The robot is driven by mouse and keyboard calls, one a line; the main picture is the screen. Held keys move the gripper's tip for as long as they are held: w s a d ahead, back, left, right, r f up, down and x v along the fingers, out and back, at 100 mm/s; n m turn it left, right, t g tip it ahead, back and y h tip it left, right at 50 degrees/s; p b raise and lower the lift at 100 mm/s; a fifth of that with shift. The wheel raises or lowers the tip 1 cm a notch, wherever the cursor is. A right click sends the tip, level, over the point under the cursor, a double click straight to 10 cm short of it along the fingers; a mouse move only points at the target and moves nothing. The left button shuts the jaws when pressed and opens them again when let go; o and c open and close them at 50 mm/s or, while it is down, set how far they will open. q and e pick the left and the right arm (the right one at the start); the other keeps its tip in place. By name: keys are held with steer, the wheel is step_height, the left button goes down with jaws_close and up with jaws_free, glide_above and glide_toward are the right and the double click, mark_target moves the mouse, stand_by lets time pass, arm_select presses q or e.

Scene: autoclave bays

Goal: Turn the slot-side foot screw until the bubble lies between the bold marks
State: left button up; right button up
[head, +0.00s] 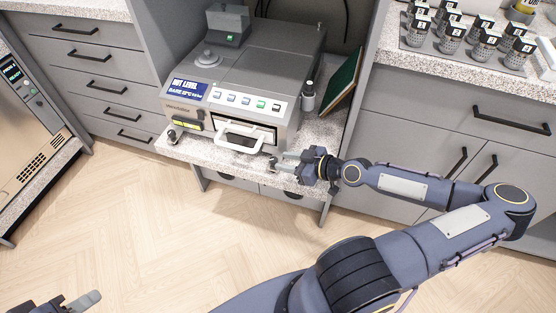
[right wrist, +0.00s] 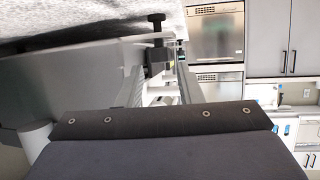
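The grey benchtop autoclave (head: 240,85) stands on a speckled shelf, with a blue label reading "NOT LEVEL" on its front. A yellow-green vial (head: 187,123) sits low at its front left; its bubble and marks are too small to read. A dark foot screw (head: 173,135) shows at the front left corner. Another foot screw (head: 272,163) is at the front right, by my right gripper (head: 284,161). In the right wrist view, a black knob (right wrist: 157,56) appears between the tips of the open fingers, with gaps beside it. My left gripper (head: 85,300) is low at the left, mostly cut off.
A white handle (head: 240,135) sticks out from the autoclave's front. A dark bottle (head: 309,96) and a leaning green book (head: 342,80) stand at its right. The floor in front is clear.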

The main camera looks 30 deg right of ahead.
mark_target(275, 160)
steer(key=shift+x, duration=1.75)
steer(key=shift+c, duration=0.3)
steer(key=c, duration=0.6)
steer(key=shift+c, duration=0.2)
